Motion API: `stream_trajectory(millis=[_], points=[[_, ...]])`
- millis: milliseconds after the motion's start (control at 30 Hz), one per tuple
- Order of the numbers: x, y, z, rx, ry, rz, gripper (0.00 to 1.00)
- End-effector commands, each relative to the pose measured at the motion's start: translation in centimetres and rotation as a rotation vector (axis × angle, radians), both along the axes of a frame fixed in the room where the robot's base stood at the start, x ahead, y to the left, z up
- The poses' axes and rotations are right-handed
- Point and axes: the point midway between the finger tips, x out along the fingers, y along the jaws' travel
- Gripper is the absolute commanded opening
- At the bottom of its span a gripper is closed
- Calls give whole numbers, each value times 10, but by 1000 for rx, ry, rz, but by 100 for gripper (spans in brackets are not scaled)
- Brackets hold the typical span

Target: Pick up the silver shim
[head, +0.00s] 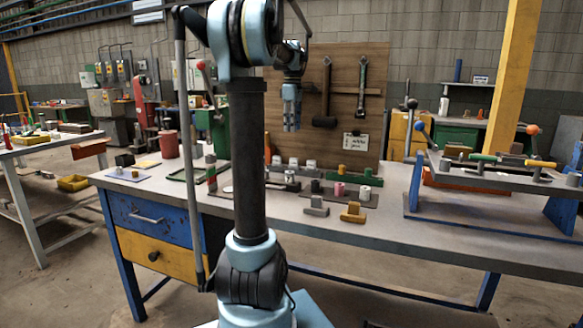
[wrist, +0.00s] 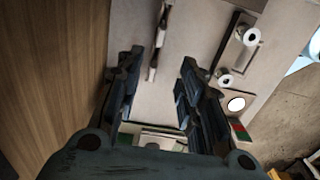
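My gripper (head: 291,120) hangs high above the bench, in front of the wooden tool board, fingers pointing down. In the wrist view my gripper (wrist: 159,62) has its two fingers apart with nothing held between them. Several small silver-grey pieces stand on the bench. One grey stepped piece (head: 316,206) is near the front edge, left of a similar yellow piece (head: 353,212). Another grey piece (head: 311,166) stands in the back row. I cannot tell which is the silver shim. A narrow pale piece (wrist: 155,45) lies beyond the fingertips in the wrist view.
The workbench (head: 420,238) has clear room at its front right. The tool board (head: 345,75) rises behind the pieces. A blue-legged rack (head: 490,208) stands at right. A green-edged tray (head: 185,174) and a red cup (head: 168,144) are at left.

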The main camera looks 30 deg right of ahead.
Motion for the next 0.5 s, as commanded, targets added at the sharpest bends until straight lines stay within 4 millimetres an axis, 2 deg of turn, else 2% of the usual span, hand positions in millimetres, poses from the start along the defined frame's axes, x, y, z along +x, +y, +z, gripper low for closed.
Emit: stream_trajectory(millis=[200,500], points=[[-1,-1,-39,0,0,-2,35],[-1,-1,-86,0,0,-3,35]])
